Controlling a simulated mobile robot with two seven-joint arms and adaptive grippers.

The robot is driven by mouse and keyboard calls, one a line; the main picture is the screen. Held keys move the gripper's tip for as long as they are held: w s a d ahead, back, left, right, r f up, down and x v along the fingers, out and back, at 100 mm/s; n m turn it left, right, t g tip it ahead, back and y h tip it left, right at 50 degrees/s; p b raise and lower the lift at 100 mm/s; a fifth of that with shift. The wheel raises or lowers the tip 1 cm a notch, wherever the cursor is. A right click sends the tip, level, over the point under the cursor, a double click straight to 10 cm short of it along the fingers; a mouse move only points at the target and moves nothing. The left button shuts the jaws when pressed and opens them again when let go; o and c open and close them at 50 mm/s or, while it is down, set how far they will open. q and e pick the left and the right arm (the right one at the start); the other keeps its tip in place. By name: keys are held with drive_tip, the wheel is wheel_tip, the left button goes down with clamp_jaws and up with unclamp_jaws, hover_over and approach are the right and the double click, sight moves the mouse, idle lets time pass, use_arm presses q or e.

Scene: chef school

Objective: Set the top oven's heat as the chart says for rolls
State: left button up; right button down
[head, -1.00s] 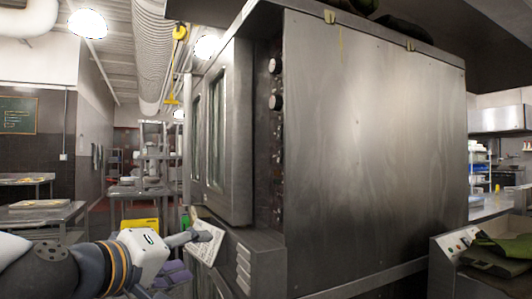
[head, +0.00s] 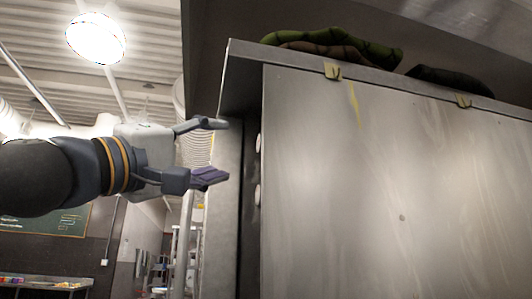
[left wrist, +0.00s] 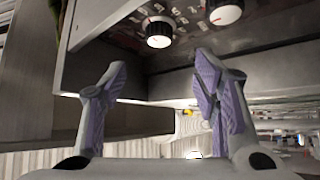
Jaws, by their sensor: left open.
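The steel oven (head: 380,190) fills the right of the head view, seen mostly from its side. Two pale knobs, an upper one (head: 259,143) and a lower one (head: 257,194), stick out past its front edge. In the left wrist view, two white-faced knobs (left wrist: 159,33) (left wrist: 226,13) sit on a dark panel with markings too small to read. My left gripper (head: 224,150) is open and empty, in front of the panel at about knob height, apart from the knobs. Its fingers (left wrist: 161,68) spread below the knobs in the wrist view. My right gripper is out of view. No readable chart shows.
A green chalkboard (head: 72,222) with unreadable writing hangs at the back left. A table (head: 45,286) stands below it. Dark green items (head: 340,45) lie on the oven's top. Shelving stands behind my left gripper. Open air lies left of the oven front.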

sight(259, 143)
use_arm(q)
drive_tip(key=x, duration=1.1)
drive_tip(key=shift+s+r, duration=0.1)
drive_tip(key=shift+s, duration=0.05)
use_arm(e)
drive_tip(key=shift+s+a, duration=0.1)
